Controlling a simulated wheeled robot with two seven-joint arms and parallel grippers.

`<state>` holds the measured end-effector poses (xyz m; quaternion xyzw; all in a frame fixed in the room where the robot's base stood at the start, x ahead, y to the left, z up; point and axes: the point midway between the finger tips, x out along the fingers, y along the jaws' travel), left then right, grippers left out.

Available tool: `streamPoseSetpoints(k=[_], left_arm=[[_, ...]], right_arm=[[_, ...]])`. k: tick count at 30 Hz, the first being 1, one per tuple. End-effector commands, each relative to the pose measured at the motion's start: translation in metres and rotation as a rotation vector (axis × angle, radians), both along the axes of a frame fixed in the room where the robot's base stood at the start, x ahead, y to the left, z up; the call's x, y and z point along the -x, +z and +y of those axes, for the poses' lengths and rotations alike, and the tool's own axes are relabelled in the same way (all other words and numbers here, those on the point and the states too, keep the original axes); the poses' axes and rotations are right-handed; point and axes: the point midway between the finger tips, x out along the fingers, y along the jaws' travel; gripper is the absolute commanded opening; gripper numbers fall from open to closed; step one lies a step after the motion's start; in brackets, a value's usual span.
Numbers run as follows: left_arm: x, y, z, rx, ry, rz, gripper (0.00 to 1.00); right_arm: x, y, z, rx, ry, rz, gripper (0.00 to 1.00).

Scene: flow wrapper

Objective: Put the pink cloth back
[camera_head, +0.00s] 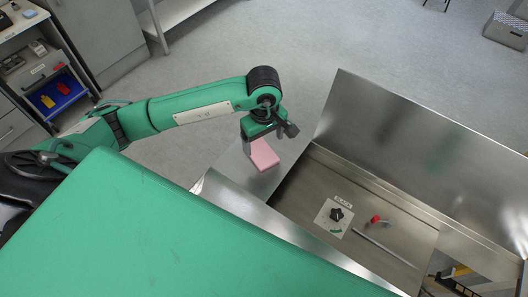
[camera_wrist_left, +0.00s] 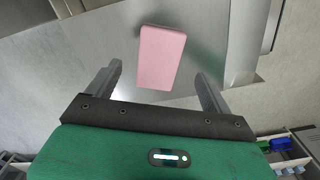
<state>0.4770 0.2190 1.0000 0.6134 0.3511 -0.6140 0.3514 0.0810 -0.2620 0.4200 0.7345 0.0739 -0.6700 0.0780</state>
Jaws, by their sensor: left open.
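The pink cloth (camera_head: 263,155) is a flat folded block lying on the metal ledge at the left end of the machine. In the left wrist view the cloth (camera_wrist_left: 160,57) lies ahead of the fingertips, between their lines. My left gripper (camera_head: 262,138) is just above and beside the cloth in the head view. Its two fingers (camera_wrist_left: 160,80) are wide apart with nothing between them, and I see no contact with the cloth. My right gripper is in neither view.
The metal machine has a tall upright panel (camera_head: 420,160) behind its bed. On the bed are a black knob (camera_head: 336,214) and a red-tipped handle (camera_head: 376,219). A shelf cart with a blue bin (camera_head: 58,96) stands at the far left.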

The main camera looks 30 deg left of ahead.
Motion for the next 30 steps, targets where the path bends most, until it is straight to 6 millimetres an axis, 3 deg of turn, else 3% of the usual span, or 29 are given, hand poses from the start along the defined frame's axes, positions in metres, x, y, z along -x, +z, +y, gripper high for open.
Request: streamPoseSetpoints(k=[6, 12, 30], left_arm=[[-0.001, 0.035, 0.000, 0.000, -0.001, -0.004, 0.84], [0.000, 0.051, 0.000, 0.001, -0.001, -0.001, 0.84], [0.000, 0.054, 0.000, 0.000, 0.000, 0.000, 0.84]], right_arm=[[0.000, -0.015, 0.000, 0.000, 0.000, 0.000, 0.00], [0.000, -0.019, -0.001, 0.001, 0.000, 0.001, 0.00], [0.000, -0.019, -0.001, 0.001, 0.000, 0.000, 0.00]])
